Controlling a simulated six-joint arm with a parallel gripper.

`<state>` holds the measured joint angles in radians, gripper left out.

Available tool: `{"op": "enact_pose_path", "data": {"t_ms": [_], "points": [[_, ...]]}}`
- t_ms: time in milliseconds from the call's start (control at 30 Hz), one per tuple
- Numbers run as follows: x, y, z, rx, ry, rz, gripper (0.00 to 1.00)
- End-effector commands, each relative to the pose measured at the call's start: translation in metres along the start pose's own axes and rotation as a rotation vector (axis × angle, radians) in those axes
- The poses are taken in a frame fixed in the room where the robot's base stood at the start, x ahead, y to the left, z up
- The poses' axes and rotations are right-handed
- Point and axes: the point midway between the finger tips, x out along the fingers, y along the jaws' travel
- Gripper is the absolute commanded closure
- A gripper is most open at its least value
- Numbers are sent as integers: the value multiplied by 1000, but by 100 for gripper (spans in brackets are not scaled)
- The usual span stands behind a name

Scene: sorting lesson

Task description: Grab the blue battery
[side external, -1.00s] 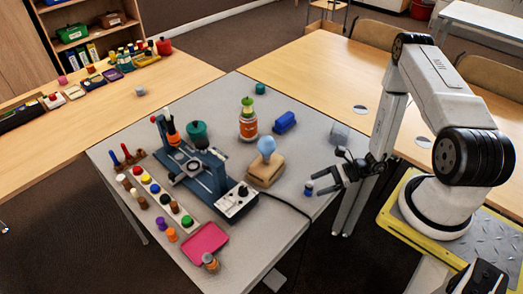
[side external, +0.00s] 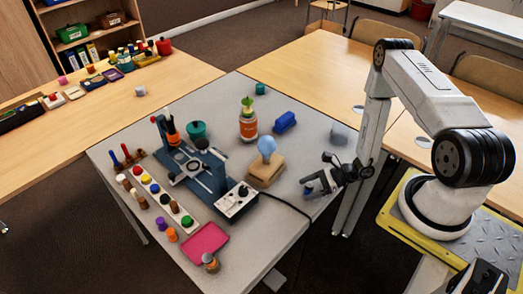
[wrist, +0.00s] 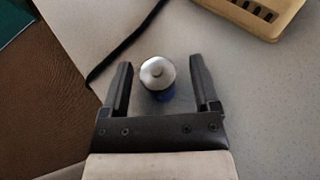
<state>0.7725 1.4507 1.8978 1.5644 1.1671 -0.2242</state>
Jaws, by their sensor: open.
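The blue battery (wrist: 157,77) stands upright on the grey table, its silver top facing the camera in the wrist view. In that view my gripper (wrist: 163,76) is open, with one finger on each side of the battery and a gap between it and each finger. In the side view my gripper (side external: 313,186) is low over the right part of the table, and its fingers mostly hide the battery.
A black cable (wrist: 124,43) runs over the table to the left of my gripper. A tan block-like base with a light blue bulb (side external: 267,146) stands nearby. A blue cylinder (side external: 285,122) and a grey cube (side external: 340,133) lie farther back.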

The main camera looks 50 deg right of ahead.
Motion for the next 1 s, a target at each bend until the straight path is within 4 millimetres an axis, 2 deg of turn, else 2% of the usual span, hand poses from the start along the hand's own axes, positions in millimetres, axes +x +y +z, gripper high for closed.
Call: {"op": "enact_pose_path", "data": {"t_ms": [33, 200, 267, 733, 1000], "points": [[0, 0, 0, 0, 0, 0, 31], [0, 0, 0, 0, 0, 0, 85], [0, 0, 0, 0, 0, 0, 100], [-2, 0, 4, 0, 0, 0, 100], [-9, -1, 21, -1, 0, -1, 100]]}}
